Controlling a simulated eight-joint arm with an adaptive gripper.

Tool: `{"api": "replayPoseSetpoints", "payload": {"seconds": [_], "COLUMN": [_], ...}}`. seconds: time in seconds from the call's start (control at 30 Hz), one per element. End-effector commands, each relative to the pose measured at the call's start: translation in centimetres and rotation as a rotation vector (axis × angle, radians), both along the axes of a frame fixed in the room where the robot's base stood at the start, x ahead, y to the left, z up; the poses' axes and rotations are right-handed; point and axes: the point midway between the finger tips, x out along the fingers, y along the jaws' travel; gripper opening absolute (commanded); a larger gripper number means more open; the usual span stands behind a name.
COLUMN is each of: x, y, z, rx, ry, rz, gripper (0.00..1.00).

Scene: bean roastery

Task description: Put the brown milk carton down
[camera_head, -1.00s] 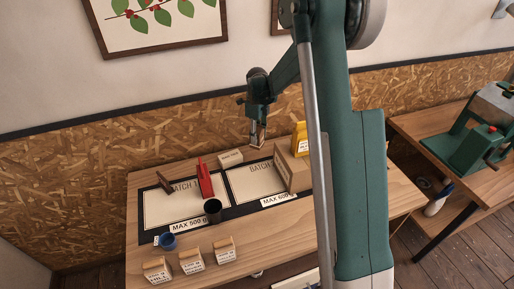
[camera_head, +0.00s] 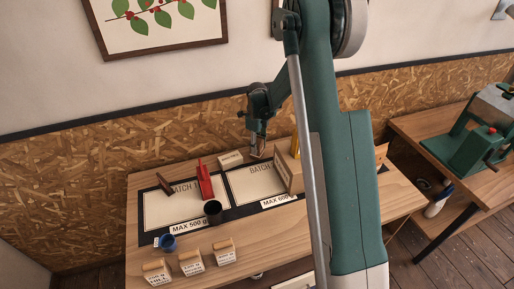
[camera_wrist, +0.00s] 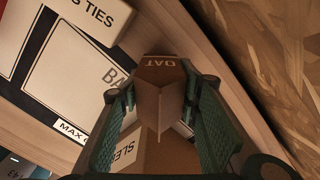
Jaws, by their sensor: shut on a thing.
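The brown milk carton (camera_wrist: 164,70), marked OAT, is between the two fingers of my gripper (camera_wrist: 160,112) in the wrist view. Its folded gable top points toward the camera. My gripper is shut on it. In the head view, my gripper (camera_head: 257,146) is low over the back part of the table (camera_head: 262,236), between the small bag ties box and the sleeves box. The carton is too small and too covered there to tell whether its base touches the table.
The cardboard sleeves box (camera_head: 290,172) stands close on the right and the bag ties box (camera_head: 230,159) on the left. A brown piece (camera_head: 382,154) shows right of my arm.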

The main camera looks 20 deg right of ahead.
Motion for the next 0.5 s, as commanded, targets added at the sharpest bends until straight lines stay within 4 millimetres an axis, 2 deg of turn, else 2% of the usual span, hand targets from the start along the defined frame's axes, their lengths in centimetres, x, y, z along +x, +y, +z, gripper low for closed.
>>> {"api": "replayPoseSetpoints", "payload": {"seconds": [0.1,0.5], "x": [-0.04,-0.04], "y": [0.0,0.01], "z": [-0.6,-0.94], "rx": [0.0,0.0], "ry": [0.0,0.0], "rz": [0.0,0.0], "gripper": [0.24,0.24]}}
